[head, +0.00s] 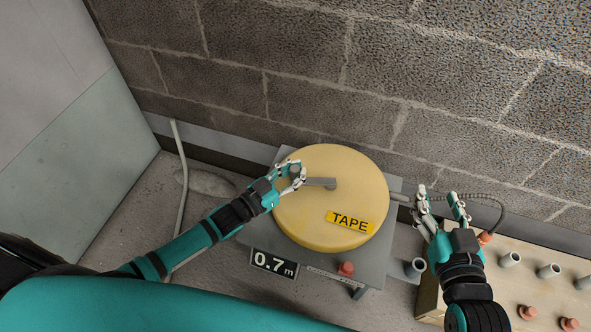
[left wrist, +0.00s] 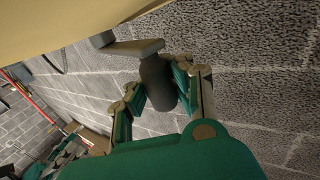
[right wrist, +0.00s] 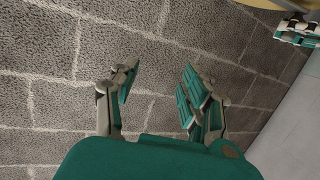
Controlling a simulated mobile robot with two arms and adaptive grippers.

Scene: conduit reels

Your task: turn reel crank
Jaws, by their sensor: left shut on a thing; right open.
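The yellow round reel (head: 300,215) with a "TAPE" label lies flat on a grey stand (head: 374,262). Its grey crank arm (head: 322,182) runs from the hub toward the left. My left gripper (head: 293,174) is shut on the crank handle, over the reel's upper left part. In the left wrist view the dark handle (left wrist: 157,80) stands between the fingers (left wrist: 160,92), joined to the crank arm (left wrist: 136,47). My right gripper (head: 441,205) is open and empty, right of the reel; its fingers also show in the right wrist view (right wrist: 157,88), with only wall behind them.
A display (head: 274,263) reading 0.7 m is on the stand's front, near a red knob (head: 346,268). A wooden board (head: 505,290) with grey and orange pegs is at the lower right. A block wall (head: 330,75) closes the back. A pale conduit (head: 181,180) stands at left.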

